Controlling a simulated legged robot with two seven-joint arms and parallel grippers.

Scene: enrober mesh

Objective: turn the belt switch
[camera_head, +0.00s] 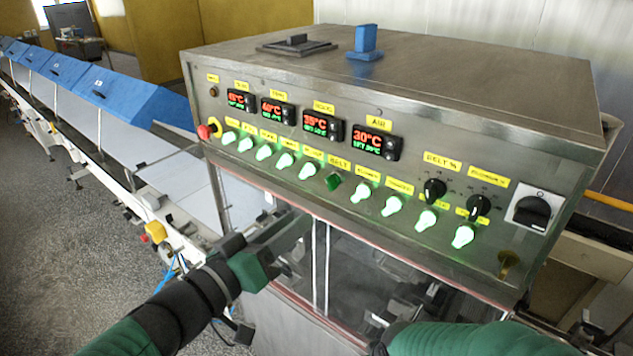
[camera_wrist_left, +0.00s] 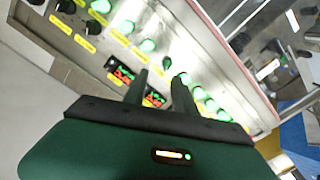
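The belt switch (camera_head: 332,181) is a dark, unlit green knob under a yellow label reading BELT, in the row of lit green switches on the steel control panel (camera_head: 225,105). It looks turned at a different angle from its lit neighbours. In the left wrist view the dark knob (camera_wrist_left: 167,63) shows just beyond the fingertips. My left gripper (camera_head: 293,252) is in front of the panel, below and left of the belt switch. In the wrist view its two fingers (camera_wrist_left: 161,76) are apart with nothing between them. My right arm's green sleeve shows at the bottom right; its gripper is not visible.
Lit switches (camera_head: 360,192) flank the belt switch closely. A red emergency button (camera_head: 206,131) is at the panel's left end, and black dials (camera_head: 434,191) and a rotary switch (camera_head: 532,211) are at its right. A conveyor with blue covers (camera_head: 110,92) runs off left.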

